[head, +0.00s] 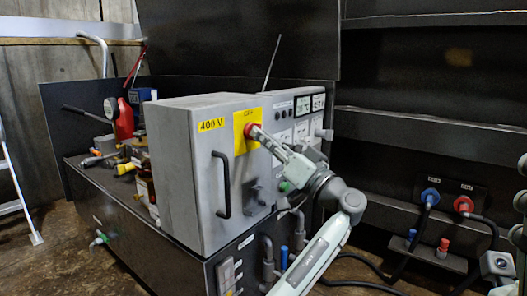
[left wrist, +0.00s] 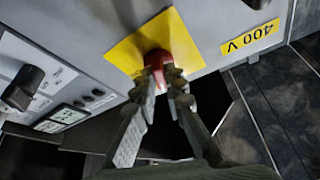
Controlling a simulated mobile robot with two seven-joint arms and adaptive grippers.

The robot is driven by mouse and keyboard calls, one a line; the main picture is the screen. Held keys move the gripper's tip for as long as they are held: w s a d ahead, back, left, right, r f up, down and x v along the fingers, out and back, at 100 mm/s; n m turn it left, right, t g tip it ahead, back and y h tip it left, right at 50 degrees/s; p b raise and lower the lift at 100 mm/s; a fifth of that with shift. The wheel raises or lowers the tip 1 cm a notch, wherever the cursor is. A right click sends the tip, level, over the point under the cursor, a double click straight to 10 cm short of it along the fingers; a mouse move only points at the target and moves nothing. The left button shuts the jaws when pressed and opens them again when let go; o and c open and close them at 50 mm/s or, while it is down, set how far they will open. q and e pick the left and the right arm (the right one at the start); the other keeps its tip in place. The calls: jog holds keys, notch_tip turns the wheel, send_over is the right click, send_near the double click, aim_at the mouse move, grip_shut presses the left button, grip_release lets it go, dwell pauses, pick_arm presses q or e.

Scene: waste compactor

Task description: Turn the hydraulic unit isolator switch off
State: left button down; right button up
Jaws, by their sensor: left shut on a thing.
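The isolator switch is a red knob (head: 252,129) on a yellow plate (head: 240,143), at the upper right of the grey cabinet's front. My left gripper (head: 258,134) reaches it from the lower right. In the left wrist view the fingertips (left wrist: 166,75) are shut on the red knob (left wrist: 155,56), one on each side. The yellow plate (left wrist: 128,50) shows around it there. The fingers hide part of the knob, and I cannot tell its on or off position.
The grey cabinet (head: 187,185) has a yellow 400 V label (head: 211,125) and a black door handle (head: 222,185). A black rotary handle (left wrist: 22,88) and panel meters (left wrist: 68,115) are beside the switch. Blue (head: 430,196) and red (head: 463,205) hose couplings are at the right.

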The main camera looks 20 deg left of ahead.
pick_arm(q)
jog(key=shift+w+n+g+y, duration=0.1)
jog(key=shift+n+g+y, duration=0.5)
jog(key=shift+n, duration=1)
jog(key=shift+w+n+g+y, duration=0.1)
jog(key=shift+n+g+y, duration=0.1)
jog(key=shift+n+g, duration=1.1)
jog(key=shift+n+t, duration=0.3)
jog(key=shift+n, duration=0.2)
jog(key=c, duration=1.6)
grip_release()
jog(key=shift+d, duration=0.1)
jog(key=v, duration=1.2)
jog(key=shift+f, duration=0.15)
